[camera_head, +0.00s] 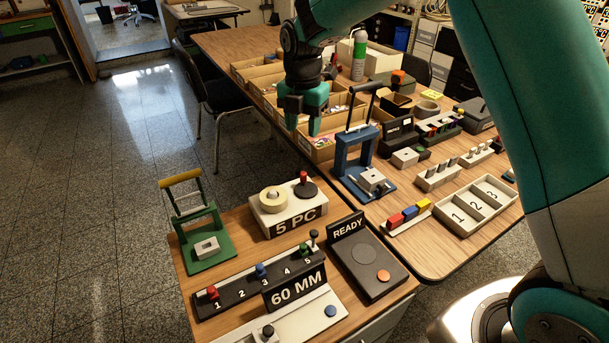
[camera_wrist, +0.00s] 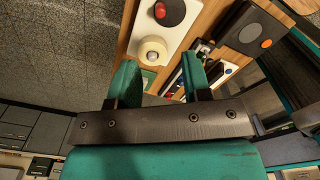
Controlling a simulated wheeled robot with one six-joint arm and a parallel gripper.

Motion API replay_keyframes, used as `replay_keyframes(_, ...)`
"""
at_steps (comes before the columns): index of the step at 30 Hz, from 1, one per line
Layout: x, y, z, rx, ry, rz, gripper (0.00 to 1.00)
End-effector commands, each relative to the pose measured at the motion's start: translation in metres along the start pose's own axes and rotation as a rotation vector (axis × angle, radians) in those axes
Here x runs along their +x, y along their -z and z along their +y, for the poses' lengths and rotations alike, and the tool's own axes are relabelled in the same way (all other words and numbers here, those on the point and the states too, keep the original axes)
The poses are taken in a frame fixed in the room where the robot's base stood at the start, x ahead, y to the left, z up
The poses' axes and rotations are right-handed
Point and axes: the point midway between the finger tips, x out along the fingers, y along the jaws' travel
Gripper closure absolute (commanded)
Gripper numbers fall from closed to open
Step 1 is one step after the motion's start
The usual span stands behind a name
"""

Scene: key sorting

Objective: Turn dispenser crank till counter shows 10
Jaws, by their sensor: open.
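The dispenser is a pale box (camera_head: 262,221) on the near wooden table, with a cream roll (camera_head: 273,199) on its left. Its counter plate (camera_head: 297,221) reads "5 PC". The crank, a dark disc (camera_head: 310,191) with an upright red knob (camera_head: 303,177), is on its right. My gripper (camera_head: 303,131) is open and empty, pointing down, raised above and behind the dispenser. In the wrist view, the open fingers (camera_wrist: 160,62) frame the cream roll (camera_wrist: 152,52) from a distance; the dark disc (camera_wrist: 176,10) and red knob (camera_wrist: 160,11) show beyond at the top.
A green press (camera_head: 205,250) stands left of the dispenser. In front are a numbered peg rail with a "60 MM" sign (camera_head: 296,287) and a dark "READY" box (camera_head: 367,265). Floor is open at left.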

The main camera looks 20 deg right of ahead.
Motion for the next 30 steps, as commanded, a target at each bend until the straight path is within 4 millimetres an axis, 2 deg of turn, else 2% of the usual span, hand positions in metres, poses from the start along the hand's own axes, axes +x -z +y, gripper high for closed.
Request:
replay_keyframes(6, 0.051, 0.001, -0.001, 0.001, 0.005, 0.004, 0.56)
replay_keyframes(15, 0.116, 0.001, -0.001, 0.002, 0.004, 0.003, 0.56)
replay_keyframes(21, 0.141, 0.001, 0.0, 0.002, 0.001, 0.001, 0.56)
replay_keyframes(30, 0.148, 0.0, 0.0, 0.002, -0.001, 0.001, 0.56)
